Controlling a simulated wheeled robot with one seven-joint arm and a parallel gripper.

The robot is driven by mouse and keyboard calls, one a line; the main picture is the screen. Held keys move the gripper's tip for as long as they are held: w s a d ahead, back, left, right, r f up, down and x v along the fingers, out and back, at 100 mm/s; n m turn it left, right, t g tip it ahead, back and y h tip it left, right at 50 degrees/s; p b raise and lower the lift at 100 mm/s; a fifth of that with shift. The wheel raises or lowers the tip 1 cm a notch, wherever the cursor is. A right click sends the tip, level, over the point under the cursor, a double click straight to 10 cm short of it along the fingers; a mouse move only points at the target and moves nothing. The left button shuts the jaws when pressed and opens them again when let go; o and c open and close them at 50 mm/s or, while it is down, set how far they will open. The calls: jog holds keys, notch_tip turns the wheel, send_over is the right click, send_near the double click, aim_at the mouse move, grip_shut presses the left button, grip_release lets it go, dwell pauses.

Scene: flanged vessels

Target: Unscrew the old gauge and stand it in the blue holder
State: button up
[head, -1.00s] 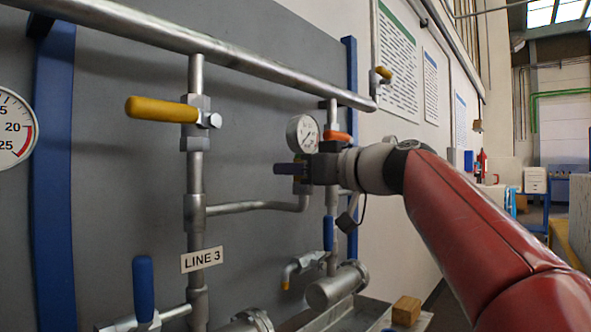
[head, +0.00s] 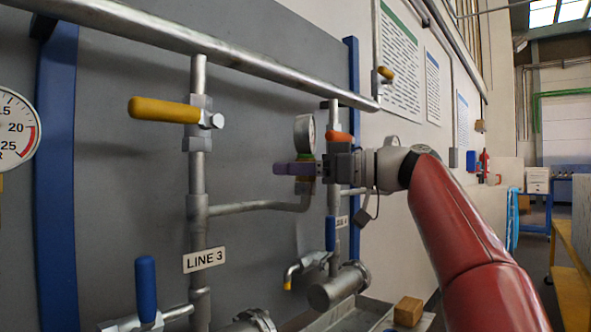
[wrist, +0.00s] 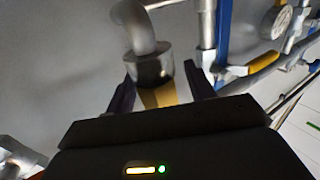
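The old gauge (head: 305,135) is a small round dial with a light rim, standing upright on a brass fitting (head: 304,187) at the top of a bent side pipe. Its face is turned right and shows nearly edge-on. My gripper (head: 295,169) reaches in from the right, just below the dial, with its fingers on both sides of the stem. It appears shut on the gauge's base; the contact itself is hidden. In the wrist view the brass (wrist: 158,96) shows between the dark fingers (wrist: 162,88), while the dial is out of sight. I cannot make out the blue holder.
A yellow-handled valve (head: 165,110) and the LINE 3 pipe (head: 198,255) stand left of the gripper. An orange handle (head: 340,137) and a vertical pipe are close behind it. A blue handle (head: 330,233) is below. A wooden block (head: 408,311) sits near a metal tray (head: 345,318).

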jog(key=v, duration=0.8)
jog(key=shift+b, duration=0.3)
